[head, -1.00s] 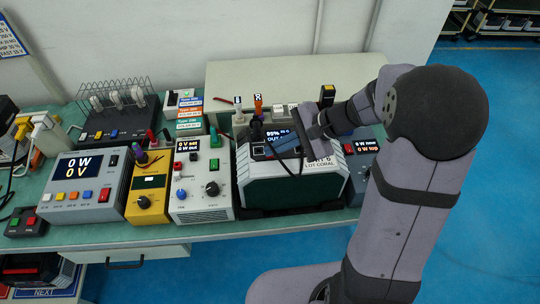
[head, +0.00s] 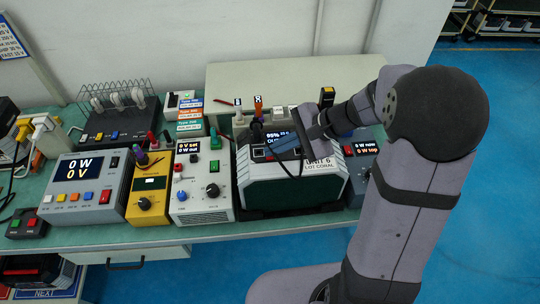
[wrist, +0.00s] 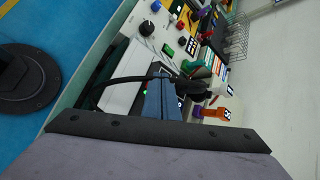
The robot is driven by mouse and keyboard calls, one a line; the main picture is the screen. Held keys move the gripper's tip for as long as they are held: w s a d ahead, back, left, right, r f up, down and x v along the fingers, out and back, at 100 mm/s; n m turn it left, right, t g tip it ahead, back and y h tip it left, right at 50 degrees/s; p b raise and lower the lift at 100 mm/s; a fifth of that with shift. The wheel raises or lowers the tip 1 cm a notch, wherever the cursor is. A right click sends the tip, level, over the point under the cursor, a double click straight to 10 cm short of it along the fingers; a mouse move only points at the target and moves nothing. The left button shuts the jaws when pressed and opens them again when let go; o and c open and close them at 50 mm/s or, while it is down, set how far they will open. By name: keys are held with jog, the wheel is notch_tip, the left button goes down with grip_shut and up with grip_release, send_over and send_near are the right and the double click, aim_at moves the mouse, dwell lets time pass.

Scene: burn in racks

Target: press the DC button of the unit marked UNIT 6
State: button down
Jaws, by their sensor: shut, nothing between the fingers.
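The unit marked UNIT 6 (head: 292,194) is a white case with a dark green front, in the middle of the bench. Its label reads UNIT 6, LOT CORAL (head: 318,165), and a lit display (head: 278,139) shows a percentage. My gripper (head: 272,151) is shut and empty, its blue fingers slanting over the unit's top panel with the tips near the display. The wrist view also shows the shut fingers (wrist: 162,82) close over the panel, with small green lights beside them. I cannot make out the DC button or whether the tips touch the panel.
A white supply (head: 200,190), a yellow unit (head: 150,190) and a grey meter (head: 82,190) stand to the left. A unit with a lit display (head: 361,150) is close on the right. Plugs (head: 258,106) stand behind, and a dark cable (wrist: 110,84) runs near the fingers.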

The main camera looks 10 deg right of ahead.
jog(key=shift+r, duration=0.15)
jog(key=shift+r+p, duration=2.55)
jog(key=shift+r, duration=0.45)
notch_tip(320, 180, up, 8)
jog(key=p, duration=0.7)
send_over(275, 159)
